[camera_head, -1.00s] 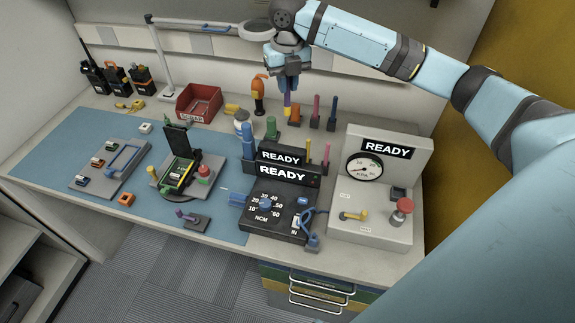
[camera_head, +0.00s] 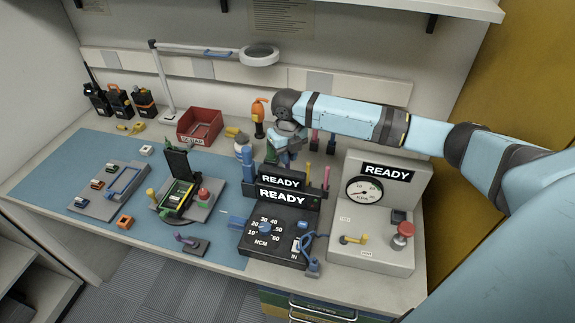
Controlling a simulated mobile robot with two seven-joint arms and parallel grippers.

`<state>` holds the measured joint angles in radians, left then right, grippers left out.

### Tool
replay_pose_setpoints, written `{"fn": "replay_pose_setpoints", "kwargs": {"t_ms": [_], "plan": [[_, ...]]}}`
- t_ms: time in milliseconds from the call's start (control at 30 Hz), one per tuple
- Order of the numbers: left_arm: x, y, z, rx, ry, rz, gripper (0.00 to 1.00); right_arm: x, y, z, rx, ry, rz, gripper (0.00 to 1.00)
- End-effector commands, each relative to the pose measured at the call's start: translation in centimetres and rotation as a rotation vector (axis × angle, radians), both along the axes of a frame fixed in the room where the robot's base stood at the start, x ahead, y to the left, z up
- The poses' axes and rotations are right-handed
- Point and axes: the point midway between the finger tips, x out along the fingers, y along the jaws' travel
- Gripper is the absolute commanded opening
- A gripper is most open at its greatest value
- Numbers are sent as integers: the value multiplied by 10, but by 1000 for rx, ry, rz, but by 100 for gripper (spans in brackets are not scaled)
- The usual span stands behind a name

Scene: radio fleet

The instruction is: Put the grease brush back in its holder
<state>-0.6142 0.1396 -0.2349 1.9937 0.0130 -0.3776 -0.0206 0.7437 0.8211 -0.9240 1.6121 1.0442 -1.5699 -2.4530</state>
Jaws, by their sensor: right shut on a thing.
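My right gripper (camera_head: 287,147) is low over the back row of tool holders, just right of the orange-handled tool (camera_head: 258,118). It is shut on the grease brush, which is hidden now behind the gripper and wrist. The holder around that spot is hidden too, so I cannot tell whether the brush is inside it or only above it. My left gripper is not in view.
A red bin (camera_head: 200,126) and a lamp (camera_head: 259,55) stand at the back. Black READY units (camera_head: 283,196) are close in front of the gripper. A grey gauge box (camera_head: 378,220) stands at right. The blue mat (camera_head: 60,165) has free room.

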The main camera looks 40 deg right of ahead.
Motion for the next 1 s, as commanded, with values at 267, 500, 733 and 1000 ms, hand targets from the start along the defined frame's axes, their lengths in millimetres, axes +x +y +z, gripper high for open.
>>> {"fn": "replay_pose_setpoints", "kwargs": {"t_ms": [267,500,733,1000], "plan": [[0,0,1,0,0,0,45,-1,1,-32,1,3,-1,0],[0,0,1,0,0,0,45,0,0,-44,0,-2,0,0],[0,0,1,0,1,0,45,0,0,-47,0,0,0,0],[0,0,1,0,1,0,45,0,0,-47,0,-1,0,41]]}}
